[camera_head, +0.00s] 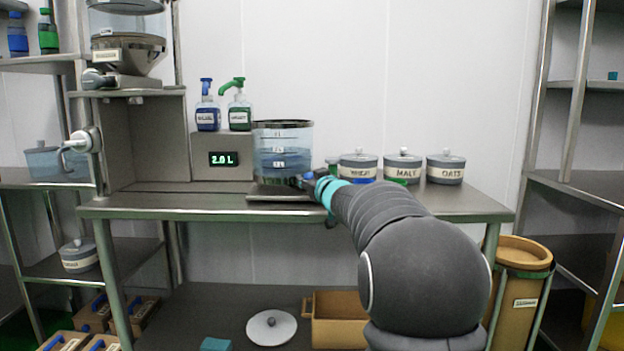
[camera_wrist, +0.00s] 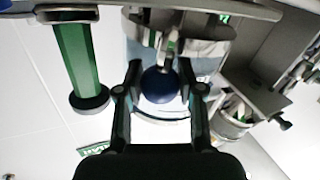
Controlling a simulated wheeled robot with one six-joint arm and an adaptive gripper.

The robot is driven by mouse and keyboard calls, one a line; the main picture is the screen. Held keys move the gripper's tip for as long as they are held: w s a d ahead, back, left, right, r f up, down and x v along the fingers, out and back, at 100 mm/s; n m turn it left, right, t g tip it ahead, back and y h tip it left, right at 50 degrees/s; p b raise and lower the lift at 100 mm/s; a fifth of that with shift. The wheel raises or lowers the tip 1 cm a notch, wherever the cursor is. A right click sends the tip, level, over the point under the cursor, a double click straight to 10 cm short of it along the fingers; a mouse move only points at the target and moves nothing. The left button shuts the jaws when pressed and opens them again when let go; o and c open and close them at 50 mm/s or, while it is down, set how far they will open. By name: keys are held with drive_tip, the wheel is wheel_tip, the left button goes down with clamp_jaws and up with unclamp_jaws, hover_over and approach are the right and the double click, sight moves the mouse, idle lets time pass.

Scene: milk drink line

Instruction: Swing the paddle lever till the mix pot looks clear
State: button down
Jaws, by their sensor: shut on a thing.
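The mix pot (camera_head: 284,140) is a clear, dark-rimmed vessel on a low metal base (camera_head: 285,194) at the middle of the bench. Its lower part holds bluish, see-through liquid. My gripper (camera_head: 312,179) is at the pot's lower right side. In the wrist view my gripper (camera_wrist: 159,92) is shut on the round dark blue knob (camera_wrist: 160,84) of the paddle lever, one finger on each side. A metal rod runs from the knob towards the pot, which also shows behind it (camera_wrist: 205,66). The paddle inside the pot cannot be made out clearly.
A display (camera_head: 223,159) reading 2.0 L is left of the pot. Blue (camera_head: 207,115) and green (camera_head: 239,113) pump bottles stand behind. Lidded jars, including a malt jar (camera_head: 403,168), stand right. A green cylinder (camera_wrist: 76,58) is beside my gripper in the wrist view.

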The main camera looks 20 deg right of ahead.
drive_tip(key=shift+d, duration=0.1)
drive_tip(key=c, duration=0.7)
unclamp_jaws()
drive_tip(key=shift+s, duration=0.1)
drive_tip(key=s, duration=1.2)
drive_tip(key=shift+w, duration=0.1)
